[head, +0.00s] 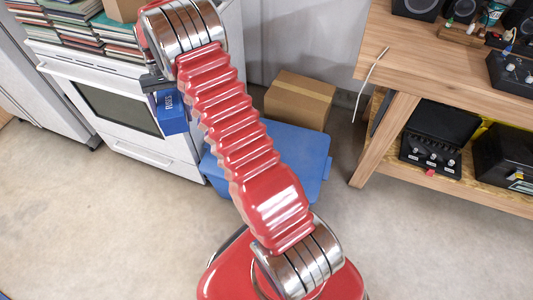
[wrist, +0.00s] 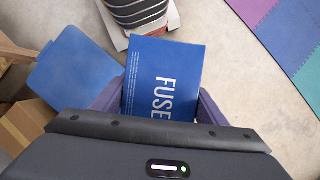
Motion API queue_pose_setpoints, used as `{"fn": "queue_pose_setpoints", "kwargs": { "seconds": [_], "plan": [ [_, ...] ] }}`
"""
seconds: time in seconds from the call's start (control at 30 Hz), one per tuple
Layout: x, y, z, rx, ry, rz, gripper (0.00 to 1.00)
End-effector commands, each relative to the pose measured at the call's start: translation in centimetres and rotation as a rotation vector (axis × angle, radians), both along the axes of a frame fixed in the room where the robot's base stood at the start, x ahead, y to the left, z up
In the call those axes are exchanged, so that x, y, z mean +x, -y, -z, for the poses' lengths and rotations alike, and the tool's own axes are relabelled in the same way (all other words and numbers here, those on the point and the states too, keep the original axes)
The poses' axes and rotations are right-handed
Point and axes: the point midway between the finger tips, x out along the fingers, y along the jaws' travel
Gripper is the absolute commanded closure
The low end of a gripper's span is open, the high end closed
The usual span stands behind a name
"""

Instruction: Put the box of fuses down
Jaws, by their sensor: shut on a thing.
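The box of fuses (head: 171,112) is a small blue box with white lettering, held in front of the white oven in the head view. In the wrist view the box of fuses (wrist: 163,80) shows the letters "FUSE" and sits between the purple fingers of my gripper (wrist: 160,105). My gripper is shut on it and holds it above the floor. In the head view my gripper (head: 158,84) is partly hidden by my red arm.
A blue lidded bin (head: 310,160) stands on the floor behind my arm, with a cardboard box (head: 299,98) behind it. A wooden workbench (head: 450,75) with electronics is at right. The white oven (head: 125,105) carries stacked records or books (head: 75,28). Foreground concrete floor (head: 90,220) is clear.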

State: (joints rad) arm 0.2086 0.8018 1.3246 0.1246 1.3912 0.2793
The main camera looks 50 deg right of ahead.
Motion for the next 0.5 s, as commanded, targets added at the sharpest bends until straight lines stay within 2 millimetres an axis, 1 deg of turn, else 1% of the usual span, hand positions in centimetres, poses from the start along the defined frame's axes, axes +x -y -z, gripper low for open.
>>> {"fn": "queue_pose_setpoints", "kwargs": {
  "seconds": [0.03, 0.1, 0.23, 0.33, 0.5],
  "plan": [
    [-0.1, 1.9, 2.0, 0.002, -0.006, 0.097, 0.61],
    [-0.2, 4.0, 4.4, 0.002, -0.006, 0.229, 0.61],
    [-0.6, 8.0, 8.6, 0.001, -0.005, 0.474, 0.61],
    [-1.4, 11.2, 11.6, 0.000, -0.004, 0.660, 0.61],
    [-3.4, 16.5, 16.4, 0.000, -0.005, 0.969, 0.61]
  ]
}}
